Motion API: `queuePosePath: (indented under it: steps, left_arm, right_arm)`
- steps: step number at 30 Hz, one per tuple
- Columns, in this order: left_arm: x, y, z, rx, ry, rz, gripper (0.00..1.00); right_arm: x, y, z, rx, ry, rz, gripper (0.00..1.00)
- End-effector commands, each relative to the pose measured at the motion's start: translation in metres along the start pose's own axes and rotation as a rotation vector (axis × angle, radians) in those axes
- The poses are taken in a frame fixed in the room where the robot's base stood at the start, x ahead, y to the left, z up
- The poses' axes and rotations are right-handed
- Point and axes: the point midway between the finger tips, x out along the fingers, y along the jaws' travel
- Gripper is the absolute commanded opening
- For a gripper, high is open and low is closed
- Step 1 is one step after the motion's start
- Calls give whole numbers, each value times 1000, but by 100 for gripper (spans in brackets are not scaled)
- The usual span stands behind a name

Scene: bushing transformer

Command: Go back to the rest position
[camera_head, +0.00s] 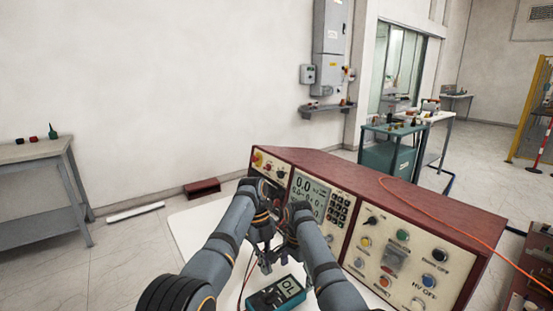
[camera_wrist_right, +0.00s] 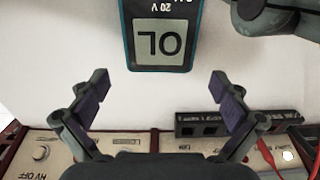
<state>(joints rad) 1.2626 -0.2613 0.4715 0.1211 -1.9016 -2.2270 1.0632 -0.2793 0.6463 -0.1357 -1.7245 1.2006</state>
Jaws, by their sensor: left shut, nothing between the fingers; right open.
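My right gripper (camera_wrist_right: 158,88) is open, with its two fingers wide apart and nothing between them in the right wrist view. A teal multimeter (camera_wrist_right: 163,40) with "OL" on its display lies beyond the fingertips, apart from them. In the head view, the multimeter (camera_head: 277,294) lies on the white tabletop (camera_head: 190,235), partly hidden by my right arm. My left gripper (camera_head: 264,263) is shut and empty, pointing down close beside the right one in front of the panel. Part of my left arm shows at the wrist view's upper right.
A red-framed control panel (camera_head: 400,245) with displays, knobs and buttons stands close in front of both grippers. An orange cable (camera_head: 450,225) runs over its top, and a red lead hangs by my left gripper. A grey workbench (camera_head: 40,190) stands at the left.

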Motion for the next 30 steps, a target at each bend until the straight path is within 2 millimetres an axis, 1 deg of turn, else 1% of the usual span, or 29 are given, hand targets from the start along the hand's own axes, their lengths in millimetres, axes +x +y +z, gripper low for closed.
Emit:
queuePosePath:
  steps: [1,3,7,12,19,23,30]
  left_arm:
    - [0,0,0,0,0,0,0]
    - [0,0,0,0,0,0,0]
    - [0,0,0,0,0,0,0]
    - [1,0,0,-1,0,1,0]
    - [3,1,0,-2,2,3,0]
    - [3,1,0,-2,3,4,0]
    - [1,0,0,-1,1,2,0]
  right_arm:
    - [-9,-1,0,0,1,-3,100]
    - [-20,-1,0,0,1,-2,100]
    - [-33,0,0,-1,0,0,100]
    - [-39,0,0,-1,0,-1,100]
    - [-40,-1,1,-3,0,-5,100]
    - [-28,-1,1,-3,-1,-3,100]
    - [16,0,0,-1,-1,0,100]
